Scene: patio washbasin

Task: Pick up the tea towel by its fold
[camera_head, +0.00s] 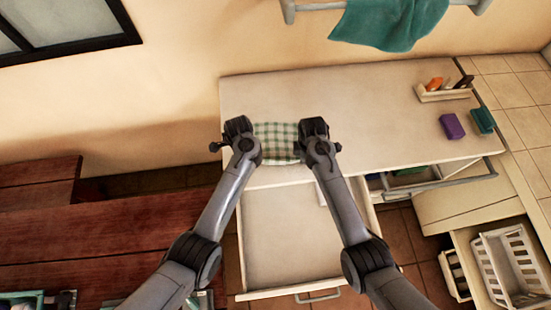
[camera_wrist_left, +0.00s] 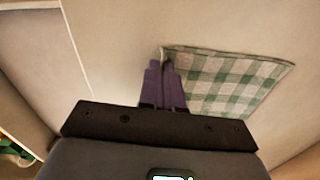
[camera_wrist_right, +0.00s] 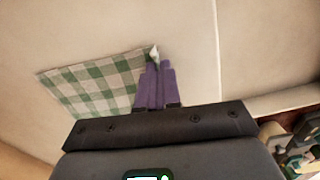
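The green-and-white checked tea towel (camera_head: 277,140) lies between my two grippers near the front edge of the pale counter. It looks flat, and I cannot tell whether it is lifted. My left gripper (camera_head: 240,140) is at its left side. In the left wrist view its purple fingers (camera_wrist_left: 160,72) are together on a corner of the towel (camera_wrist_left: 228,80). My right gripper (camera_head: 314,140) is at its right side. In the right wrist view its fingers (camera_wrist_right: 155,75) are together, with a small bit of the towel (camera_wrist_right: 95,88) showing past the tips.
An open, empty-looking drawer (camera_head: 292,235) juts out below the counter (camera_head: 370,100). A purple block (camera_head: 452,126), a teal block (camera_head: 482,121) and a small brush rack (camera_head: 445,93) stand at the right. A teal cloth (camera_head: 390,22) hangs from the rail behind. The counter's middle is clear.

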